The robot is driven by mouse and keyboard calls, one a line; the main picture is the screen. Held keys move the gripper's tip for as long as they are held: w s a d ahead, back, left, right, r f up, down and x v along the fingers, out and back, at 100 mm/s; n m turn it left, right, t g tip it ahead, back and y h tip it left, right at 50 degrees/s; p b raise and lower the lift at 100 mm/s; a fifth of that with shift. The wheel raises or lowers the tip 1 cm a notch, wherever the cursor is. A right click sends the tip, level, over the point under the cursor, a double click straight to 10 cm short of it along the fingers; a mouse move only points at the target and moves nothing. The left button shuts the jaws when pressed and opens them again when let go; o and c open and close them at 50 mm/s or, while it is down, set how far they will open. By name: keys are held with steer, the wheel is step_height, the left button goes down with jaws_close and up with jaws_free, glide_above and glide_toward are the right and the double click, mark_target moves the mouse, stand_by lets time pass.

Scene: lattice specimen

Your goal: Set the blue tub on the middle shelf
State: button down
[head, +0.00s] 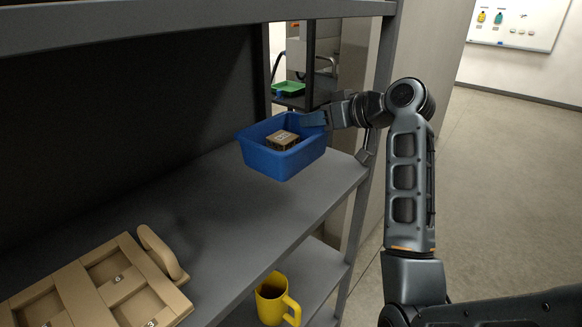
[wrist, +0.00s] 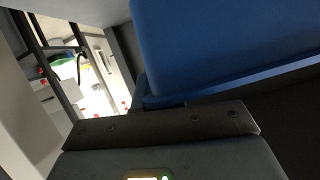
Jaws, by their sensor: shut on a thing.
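The blue tub (head: 286,163) is in the head view, at the right end of a grey shelf (head: 230,205). A small brown box with a pale label (head: 283,140) sits inside it. My gripper (head: 316,120) is shut on the tub's right rim. The tub looks roughly level; I cannot tell whether its base touches the shelf or hangs just above it. In the wrist view the blue tub wall (wrist: 225,45) fills the upper right, close to the gripper (wrist: 165,122). The fingertips are mostly hidden.
A tan divided tray with a handle (head: 75,285) stands on the same shelf at the front left. A yellow mug (head: 275,300) stands on the shelf below. A shelf board (head: 180,18) runs overhead, and an upright post (head: 372,180) is at the right. The shelf between tray and tub is clear.

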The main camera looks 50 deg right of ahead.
steer(key=a+f, duration=0.1)
steer(key=a, duration=0.1)
steer(key=a+f, duration=0.1)
steer(key=a, duration=0.1)
steer(key=a+f, duration=0.1)
steer(key=a, duration=0.1)
steer(key=shift+a+f, duration=0.1)
steer(key=shift+f, duration=0.25)
steer(key=shift+a+f, duration=0.1)
steer(key=shift+f, duration=1.9)
steer(key=shift+f, duration=0.2)
steer(key=c, duration=1.2)
jaws_free()
steer(key=shift+c, duration=0.2)
